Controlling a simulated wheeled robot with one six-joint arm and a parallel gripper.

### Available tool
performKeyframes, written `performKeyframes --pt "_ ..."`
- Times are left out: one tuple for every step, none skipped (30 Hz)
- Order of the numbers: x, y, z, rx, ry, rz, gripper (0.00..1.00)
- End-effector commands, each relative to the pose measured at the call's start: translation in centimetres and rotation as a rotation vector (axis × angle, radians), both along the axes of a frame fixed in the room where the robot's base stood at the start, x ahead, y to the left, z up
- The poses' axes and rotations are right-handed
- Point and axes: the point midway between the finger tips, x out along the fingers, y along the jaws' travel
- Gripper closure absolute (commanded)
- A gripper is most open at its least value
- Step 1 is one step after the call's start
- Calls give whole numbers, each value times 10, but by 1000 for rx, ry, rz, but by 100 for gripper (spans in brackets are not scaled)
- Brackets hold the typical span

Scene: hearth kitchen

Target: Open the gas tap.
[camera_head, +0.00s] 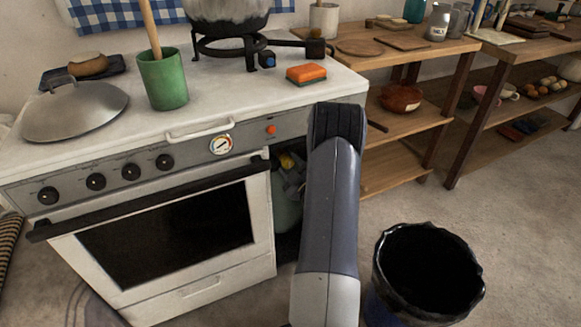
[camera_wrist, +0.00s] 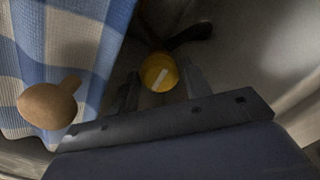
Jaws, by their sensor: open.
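A round yellow knob (camera_wrist: 158,74) with a white bar across its face shows in the wrist view; it looks like the gas tap. In the head view a small yellow part (camera_head: 287,161) shows on top of a grey-green gas cylinder (camera_head: 288,205) in the recess at the stove's right end. My gripper (camera_wrist: 160,88) is open, with one finger to each side of the knob in the wrist view. I cannot tell whether the fingers touch it. My arm hides my gripper in the head view.
The white stove (camera_head: 160,245) stands left of my arm, with a burner (camera_head: 232,45) and an orange sponge (camera_head: 306,74) on top. A black bin (camera_head: 425,275) stands at the right. Blue checked cloth (camera_wrist: 75,45) and a brown rounded object (camera_wrist: 47,106) show in the wrist view.

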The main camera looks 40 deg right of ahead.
Motion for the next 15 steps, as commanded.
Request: performKeyframes --pt "0 0 0 0 0 0 54" --pt "0 0 0 0 0 0 54" --pt "0 0 0 0 0 0 54" --pt "0 0 0 0 0 0 54" --pt "0 0 0 0 0 0 56" --pt "0 0 0 0 0 0 60" --pt "0 0 0 0 0 0 62" --pt "0 0 0 0 0 0 65" --pt "0 0 0 0 0 0 68" --pt "0 0 0 0 0 0 70" --pt "0 0 0 0 0 0 73" --pt "0 0 0 0 0 0 76" --pt "0 0 0 0 0 0 79" --pt "0 0 0 0 0 0 81" --pt "0 0 0 0 0 0 84"
